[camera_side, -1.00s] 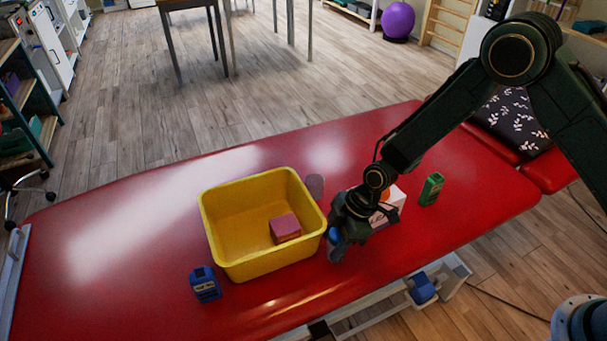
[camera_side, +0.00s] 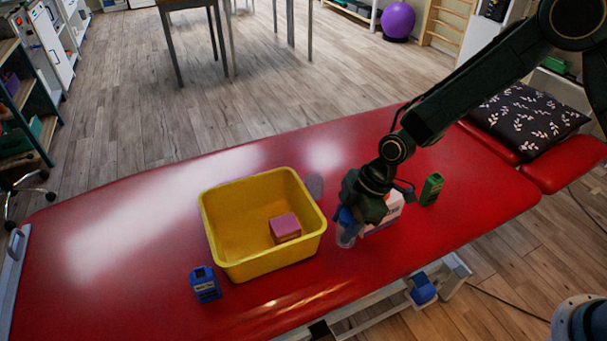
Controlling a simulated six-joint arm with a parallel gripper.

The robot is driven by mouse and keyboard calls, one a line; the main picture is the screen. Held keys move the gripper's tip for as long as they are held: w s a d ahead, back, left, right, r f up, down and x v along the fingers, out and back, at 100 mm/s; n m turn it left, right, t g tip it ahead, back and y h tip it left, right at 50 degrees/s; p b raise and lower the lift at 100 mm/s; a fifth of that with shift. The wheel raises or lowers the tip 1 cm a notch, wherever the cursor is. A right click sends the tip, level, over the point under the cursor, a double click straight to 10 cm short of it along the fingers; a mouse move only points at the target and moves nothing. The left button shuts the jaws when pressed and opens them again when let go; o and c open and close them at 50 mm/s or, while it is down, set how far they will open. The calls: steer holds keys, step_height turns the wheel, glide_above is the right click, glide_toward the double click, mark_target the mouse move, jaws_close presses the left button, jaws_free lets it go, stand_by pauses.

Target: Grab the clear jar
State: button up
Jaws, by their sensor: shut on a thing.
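The clear jar (camera_side: 347,236) has a blue upper part and stands roughly upright at the right side of the yellow bin. My gripper (camera_side: 348,212) is over its top from above, shut on it. The gripper hides much of the jar's upper part. I cannot tell whether the jar's bottom touches the red couch.
The yellow bin (camera_side: 222,258) holds a pink box (camera_side: 285,228). A see-through purplish object (camera_side: 315,184) is behind the bin's right corner. A white box (camera_side: 388,214) and a green carton (camera_side: 431,189) stand right of my gripper. A blue container (camera_side: 205,284) stands front left on the red couch (camera_side: 120,235).

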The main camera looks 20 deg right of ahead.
steer(key=s+d, duration=0.7)
steer(key=d, duration=0.2)
steer(key=s+d, duration=0.4)
steer(key=d, duration=0.1)
steer(key=shift+s, duration=0.3)
